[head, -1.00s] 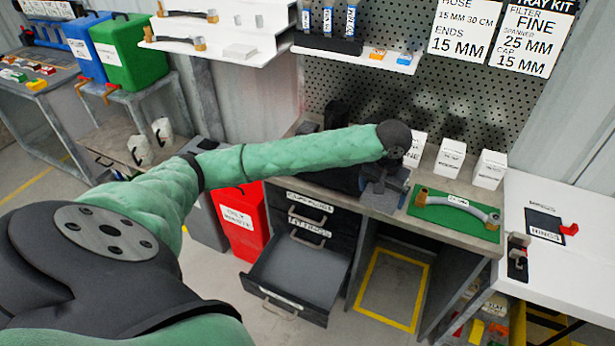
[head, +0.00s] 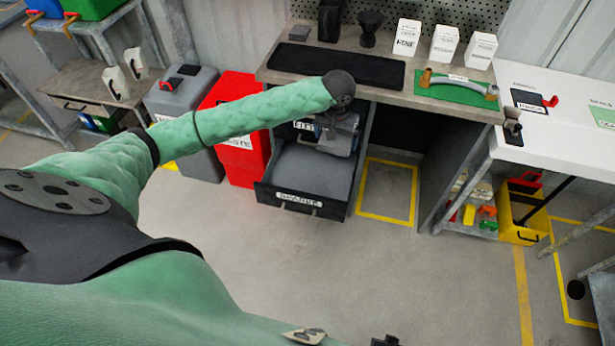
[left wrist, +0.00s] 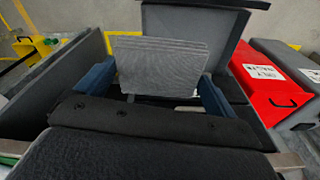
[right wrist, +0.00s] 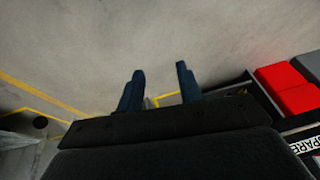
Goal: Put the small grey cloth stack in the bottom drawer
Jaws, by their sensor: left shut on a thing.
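The small grey cloth stack (left wrist: 160,65) shows in the left wrist view as several folded layers between the blue fingers of my left gripper. My left gripper (head: 335,140) is shut on it, over the back part of the open bottom drawer (head: 308,175) in the head view. The drawer's label reads like "SPARES" and its visible floor is bare. In the left wrist view the drawer front (left wrist: 215,22) stands beyond the stack. Whether the stack touches the drawer floor cannot be told. My right gripper (right wrist: 160,75) is open and empty above the floor.
A red bin (head: 235,150) stands just left of the drawer. Above are the workbench with a black mat (head: 318,62), white boxes (head: 443,44) and a green mat (head: 450,95). A yellow-outlined floor bay (head: 385,190) lies right of the drawer. The floor in front is free.

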